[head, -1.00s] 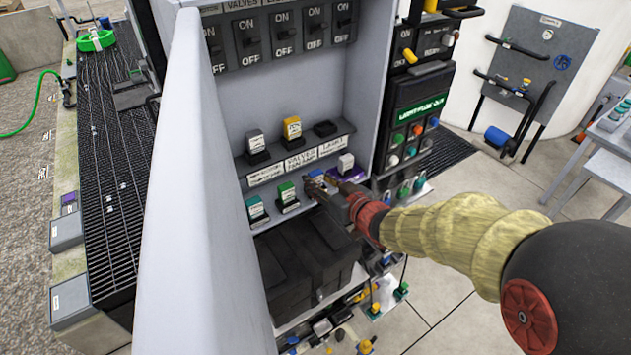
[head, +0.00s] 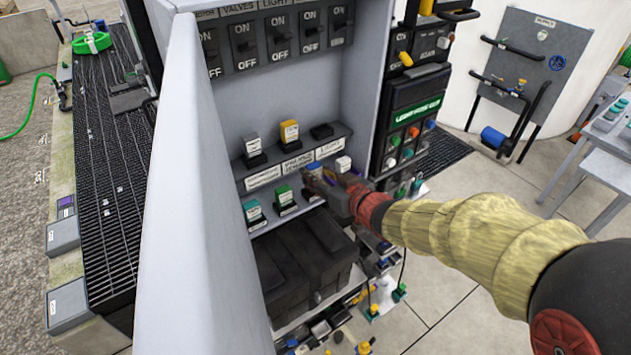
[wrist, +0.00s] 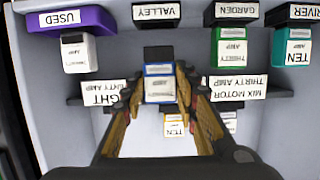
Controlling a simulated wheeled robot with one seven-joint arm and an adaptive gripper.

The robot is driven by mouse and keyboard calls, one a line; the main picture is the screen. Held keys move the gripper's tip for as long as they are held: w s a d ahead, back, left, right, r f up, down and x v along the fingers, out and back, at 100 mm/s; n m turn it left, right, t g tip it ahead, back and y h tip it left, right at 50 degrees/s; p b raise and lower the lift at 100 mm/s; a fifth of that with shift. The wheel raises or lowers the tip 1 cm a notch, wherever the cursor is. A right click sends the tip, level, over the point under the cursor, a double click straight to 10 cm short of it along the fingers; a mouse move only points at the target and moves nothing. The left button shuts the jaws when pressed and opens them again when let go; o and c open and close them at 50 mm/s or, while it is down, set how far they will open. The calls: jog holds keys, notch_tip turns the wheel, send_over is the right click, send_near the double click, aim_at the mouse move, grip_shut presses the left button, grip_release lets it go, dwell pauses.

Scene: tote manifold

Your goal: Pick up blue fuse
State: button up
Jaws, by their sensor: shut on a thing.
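The blue fuse (wrist: 159,83) has a white label and sits between my gripper's fingers in the wrist view, in front of a dark holder by the VALLEY label (wrist: 156,12). In the head view only a bit of the blue fuse (head: 314,167) shows past the fingers. My gripper (head: 318,182) is shut on it at the lower fuse shelf of the cabinet. It also shows in the wrist view (wrist: 160,97), with a finger on each side of the fuse. I cannot tell whether the fuse is clear of its holder.
A green fuse (head: 284,196) and a teal fuse (head: 253,211) stand to the left on the same shelf. A white fuse (head: 343,164) stands right, by the purple USED holder (wrist: 70,20). A yellow fuse (head: 289,133) is above. Black boxes (head: 305,262) lie below.

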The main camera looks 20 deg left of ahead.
jog(key=s+d+r+p, duration=0.1)
jog(key=s+d+r, duration=0.8)
jog(key=s, duration=0.1)
jog(key=shift+s+p, duration=0.15)
jog(key=shift+p, duration=0.25)
jog(key=shift+a+r, duration=0.1)
notch_tip(320, 180, up, 2)
jog(key=p, duration=0.2)
jog(key=shift+r+p, duration=0.2)
jog(key=shift+p, duration=0.2)
jog(key=s+d+p, duration=0.4)
jog(key=s+d, duration=0.1)
jog(key=d, duration=0.1)
dwell(0.5)
jog(key=shift+r+p, duration=0.1)
jog(key=shift+p, duration=0.2)
